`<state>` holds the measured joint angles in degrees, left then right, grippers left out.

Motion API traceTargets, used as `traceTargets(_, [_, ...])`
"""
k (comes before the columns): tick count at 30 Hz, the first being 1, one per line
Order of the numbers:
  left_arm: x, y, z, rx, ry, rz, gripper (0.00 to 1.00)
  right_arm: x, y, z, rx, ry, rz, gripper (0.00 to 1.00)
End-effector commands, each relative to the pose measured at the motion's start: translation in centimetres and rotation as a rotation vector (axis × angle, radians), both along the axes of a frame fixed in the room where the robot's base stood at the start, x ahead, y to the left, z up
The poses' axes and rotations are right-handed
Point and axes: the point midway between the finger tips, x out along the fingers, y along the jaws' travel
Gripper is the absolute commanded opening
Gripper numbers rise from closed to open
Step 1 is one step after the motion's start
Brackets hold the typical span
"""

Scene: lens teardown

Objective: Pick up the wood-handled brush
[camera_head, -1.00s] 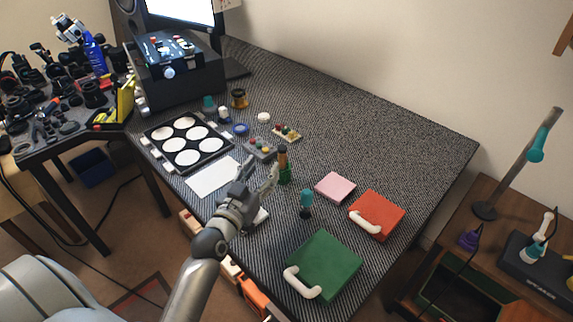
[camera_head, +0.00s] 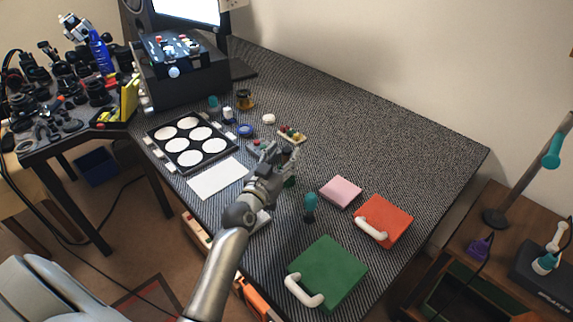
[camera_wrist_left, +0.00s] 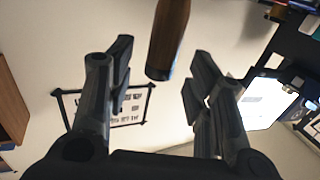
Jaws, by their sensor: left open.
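The brush's brown wooden handle (camera_wrist_left: 168,38) shows large in the left wrist view, its end hanging into the space between my left fingers. My left gripper (camera_wrist_left: 160,75) is open, one finger on each side of the handle, and I see no contact. In the head view my left gripper (camera_head: 281,154) is over the brush's spot and hides the wooden handle. Only a small dark green part (camera_head: 290,182) shows below the fingers; I cannot tell whether it is the brush or a holder. My right gripper is not in view.
A teal-handled tool (camera_head: 310,204) stands close to the right. A black tray with white discs (camera_head: 210,166) and a white sheet (camera_head: 217,179) lie left. The back right of the table is clear.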

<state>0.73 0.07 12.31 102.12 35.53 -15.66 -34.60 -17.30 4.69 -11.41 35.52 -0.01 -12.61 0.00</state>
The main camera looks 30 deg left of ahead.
Motion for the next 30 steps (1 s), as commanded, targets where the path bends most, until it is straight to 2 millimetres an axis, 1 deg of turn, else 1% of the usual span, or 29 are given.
traceTargets(1, [0.8, 0.0, 0.1, -0.002, -0.001, 0.001, 0.48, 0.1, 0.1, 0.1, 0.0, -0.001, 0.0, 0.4])
traceTargets(3, [1.6, 0.1, 0.0, 0.0, 0.0, 0.001, 0.48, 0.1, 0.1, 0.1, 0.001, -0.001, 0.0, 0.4])
traceTargets(6, [2.3, 0.1, 0.0, 0.0, 0.0, 0.001, 0.48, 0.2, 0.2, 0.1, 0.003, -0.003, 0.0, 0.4])
traceTargets(14, [2.4, 0.1, 0.0, 0.0, 0.001, 0.0, 0.48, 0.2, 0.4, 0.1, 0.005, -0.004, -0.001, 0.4])
traceTargets(24, [2.4, 0.1, 0.0, 0.0, 0.001, 0.0, 0.04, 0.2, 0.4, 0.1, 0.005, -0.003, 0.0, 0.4])
traceTargets(30, [2.4, 0.1, 0.0, 0.0, 0.0, 0.0, 0.03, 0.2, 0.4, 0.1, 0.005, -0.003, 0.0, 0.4])
